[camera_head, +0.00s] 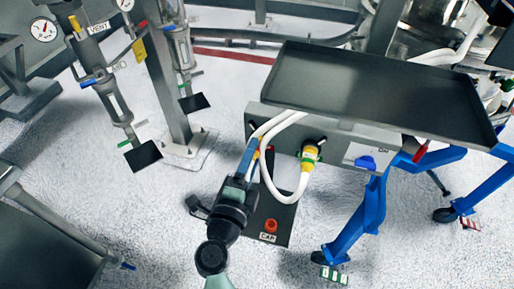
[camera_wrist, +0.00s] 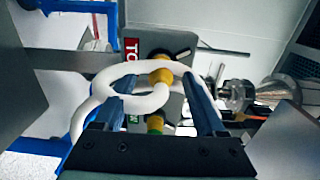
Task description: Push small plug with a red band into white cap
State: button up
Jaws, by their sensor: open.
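My gripper (camera_head: 255,148) is open beside the looped white hose (camera_head: 278,192), in front of the grey box under the tray. In the wrist view the two blue fingers of my gripper (camera_wrist: 159,76) stand apart, with the hose (camera_wrist: 76,122) looping around and between them. A yellow connector (camera_wrist: 160,78) shows between the fingertips; I cannot tell whether they touch it. Another yellow connector with a green band (camera_head: 310,155) sits on the box, right of my gripper. I cannot clearly make out a plug with a red band or a white cap.
A dark plate (camera_head: 284,232) below the box carries an orange-red round piece (camera_head: 270,225) above a CAP label (camera_head: 268,237). A dark tray (camera_head: 385,85) overhangs the box. Blue legs (camera_head: 372,205) stand to the right. Open floor (camera_head: 140,220) lies left of my arm.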

jog(key=shift+x, duration=1.25)
jog(key=shift+r+p, duration=0.1)
jog(key=shift+p, duration=0.45)
dwell(0.4)
grip_shut()
jog(key=shift+s, duration=0.1)
jog(key=shift+p+v, duration=1.05)
jog(key=shift+v, duration=1.85)
